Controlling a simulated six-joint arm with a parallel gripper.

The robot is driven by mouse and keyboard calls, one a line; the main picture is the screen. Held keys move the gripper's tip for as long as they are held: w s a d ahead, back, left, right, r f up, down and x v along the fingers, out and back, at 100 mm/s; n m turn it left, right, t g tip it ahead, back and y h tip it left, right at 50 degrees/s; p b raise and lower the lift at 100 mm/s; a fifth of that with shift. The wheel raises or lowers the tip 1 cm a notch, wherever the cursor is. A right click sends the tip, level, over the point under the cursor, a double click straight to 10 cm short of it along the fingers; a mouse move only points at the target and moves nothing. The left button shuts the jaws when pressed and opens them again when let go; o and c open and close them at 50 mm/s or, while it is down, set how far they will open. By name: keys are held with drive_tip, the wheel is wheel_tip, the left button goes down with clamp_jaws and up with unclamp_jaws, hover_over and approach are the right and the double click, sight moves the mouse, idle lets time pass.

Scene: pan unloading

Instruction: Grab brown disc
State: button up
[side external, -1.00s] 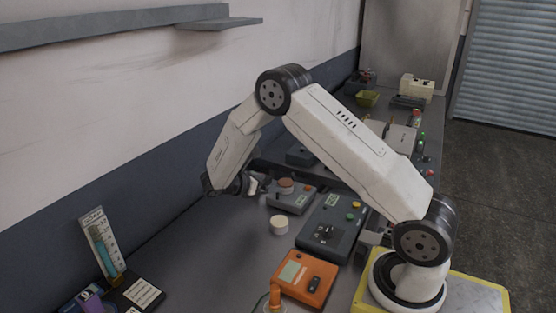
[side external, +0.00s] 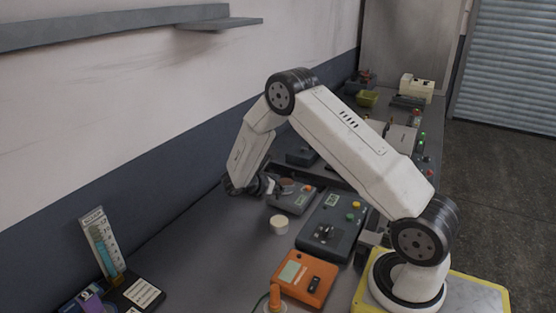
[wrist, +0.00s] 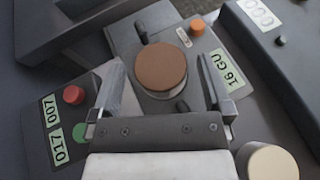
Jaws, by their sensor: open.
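The brown disc (wrist: 160,66) sits on the pan of a small grey scale (wrist: 182,104) in the wrist view, with the label "16 GU" beside it. In the side external view the brown disc (side external: 287,183) shows just right of my gripper's tip. My gripper (wrist: 164,78) is open and empty, and in the wrist view its two fingers reach forward on either side of the disc, apart from it. In the side external view my gripper (side external: 262,186) is beside the scale, partly hidden by my wrist.
A cream disc (side external: 279,225) stands on the table in front of the scale; it also shows in the wrist view (wrist: 270,163). A dark control box (side external: 328,229) and an orange meter (side external: 304,279) lie nearby. A box with red and green buttons (wrist: 72,118) is left in the wrist view.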

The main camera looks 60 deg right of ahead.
idle(0.4)
clamp_jaws()
drive_tip(key=shift+r, duration=0.15)
drive_tip(key=shift+r, duration=0.8)
drive_tip(key=s+a+r, duration=0.6)
drive_tip(key=s+r, duration=0.5)
drive_tip(key=s, duration=0.1)
drive_tip(key=shift+s+a, duration=0.15)
drive_tip(key=shift+s, duration=0.05)
idle(0.4)
